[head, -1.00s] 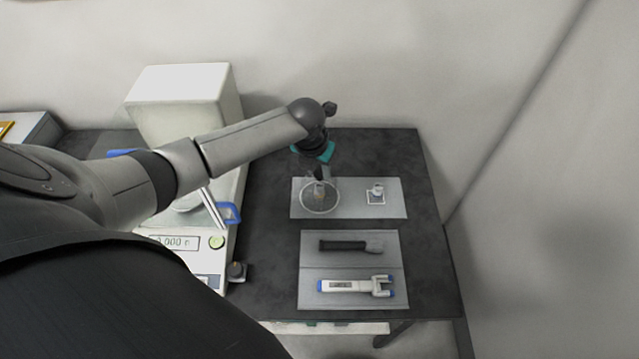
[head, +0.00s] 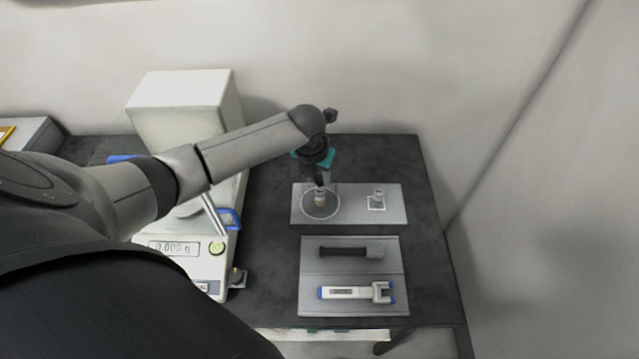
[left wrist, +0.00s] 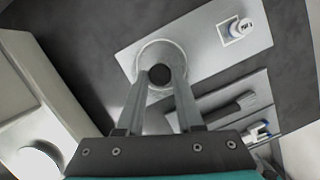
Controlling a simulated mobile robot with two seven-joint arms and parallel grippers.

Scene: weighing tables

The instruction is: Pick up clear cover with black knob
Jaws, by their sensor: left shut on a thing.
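The clear cover (head: 306,212) shows as a faint transparent round outline on the left of the rear grey mat (head: 352,218). A small vial-like object (head: 320,200) shows through it. In the left wrist view the cover (left wrist: 180,47) is a pale ring around its black knob (left wrist: 160,74). My left gripper (head: 321,184) points down over the cover. In the left wrist view its fingertips (left wrist: 161,78) are shut on the knob, one on each side. I cannot tell whether the rim touches the mat. My right gripper is out of view.
A small white-capped vial (head: 378,193) stands on the mat's right. A front mat (head: 310,277) holds a dark-handled tool (head: 350,252) and a white-and-blue pipette-like device (head: 350,292). A balance (head: 218,262) with a display stands left. The table's right strip is clear.

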